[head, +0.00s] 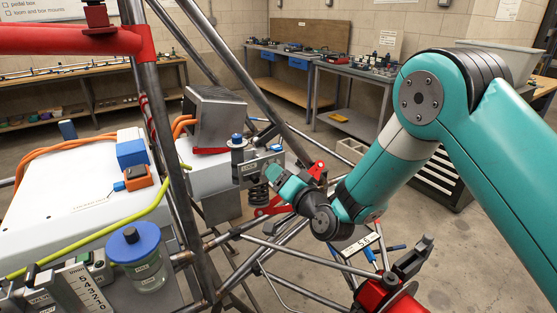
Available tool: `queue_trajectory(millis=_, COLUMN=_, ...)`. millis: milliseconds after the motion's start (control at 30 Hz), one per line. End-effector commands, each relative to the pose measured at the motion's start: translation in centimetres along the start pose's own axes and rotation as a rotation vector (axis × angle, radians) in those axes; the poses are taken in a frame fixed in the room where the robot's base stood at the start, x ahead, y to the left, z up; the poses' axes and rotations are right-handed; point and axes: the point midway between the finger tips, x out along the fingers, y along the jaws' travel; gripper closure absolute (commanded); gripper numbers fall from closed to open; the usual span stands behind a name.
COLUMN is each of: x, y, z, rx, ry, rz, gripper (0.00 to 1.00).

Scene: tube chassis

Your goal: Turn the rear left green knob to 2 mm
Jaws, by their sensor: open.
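My gripper (271,173) is at the end of the teal arm, beside the chassis tubes near the middle of the head view. It points up and left toward a grey bracket (250,168) with a white label. Its fingers are small and partly hidden against the bracket, and I see nothing held in them. A blue-topped knob (237,140) stands on the bracket above and left of the gripper. I cannot clearly make out a green knob there. A black spring (259,196) sits just below the gripper.
Steel chassis tubes (165,150) and a red tube (70,42) cross the left side. A blue-lidded jar (135,247) and a numbered scale (88,285) are at the lower left. A red part (388,300) is at the lower right. Workbenches line the walls.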

Motion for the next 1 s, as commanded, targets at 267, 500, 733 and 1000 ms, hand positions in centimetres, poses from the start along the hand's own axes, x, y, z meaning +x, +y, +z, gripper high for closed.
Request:
queue_trajectory(millis=267, x=1.6, y=0.0, z=-0.1, rx=0.0, ry=0.001, rz=0.001, gripper=0.43)
queue_trajectory(millis=500, x=1.7, y=0.1, z=0.0, rx=0.001, ry=0.002, rz=0.001, gripper=0.43)
queue_trajectory(millis=733, x=1.7, y=0.1, z=0.0, rx=0.001, ry=0.002, rz=0.001, gripper=0.93)
queue_trajectory(millis=1000, x=1.6, y=0.1, z=0.1, rx=-0.021, ry=0.002, rz=0.001, gripper=0.92)
